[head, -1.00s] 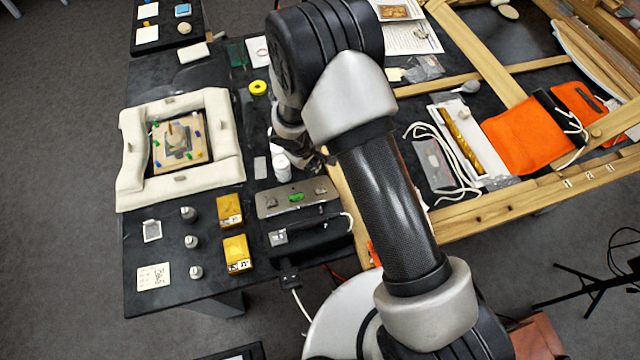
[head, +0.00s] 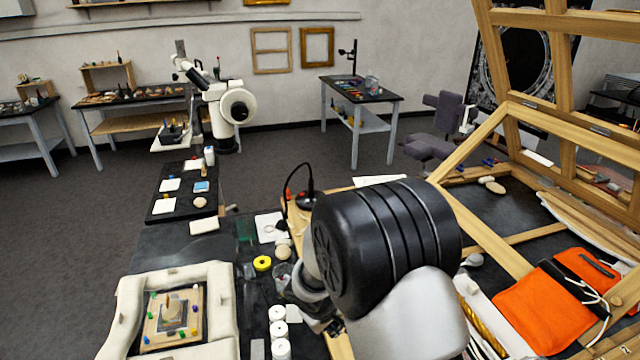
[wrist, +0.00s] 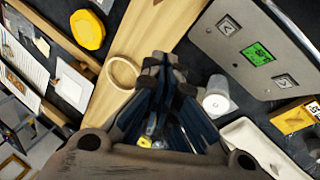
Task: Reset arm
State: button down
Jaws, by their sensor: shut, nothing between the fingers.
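My arm (head: 385,250) rises from the bottom of the head view, its black elbow joint in the middle and its forearm bending away behind to the left. My gripper shows clearly in the wrist view (wrist: 168,68); its dark fingers are together with nothing between them. In the head view the gripper is mostly hidden behind the arm. In the wrist view the fingertips are over or in front of a wooden beam, beside a pale ring (wrist: 124,72) and a white bottle (wrist: 217,100).
A grey device with a green display (wrist: 260,52) is near the gripper. A padded cream frame (head: 122,315) holds a small panel on the dark table. White bottles (head: 280,330) stand beside my arm. An orange pouch (head: 535,310) and a wooden frame (head: 485,235) are right.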

jog(key=s+d+r+m+b, duration=0.4)
jog(key=s+d+r+b, duration=0.2)
jog(key=s+d+r, duration=0.55)
jog(key=s+r+m+y+b, duration=0.1)
jog(key=s+b, duration=0.1)
jog(key=s, duration=0.6)
jog(key=s+r+m+t+y+b, duration=0.1)
jog(key=s+m+b, duration=0.1)
jog(key=s, duration=0.6)
jog(key=shift+s+b, duration=0.2)
jog(key=shift+b, duration=0.65)
jog(key=shift+a, duration=0.25)
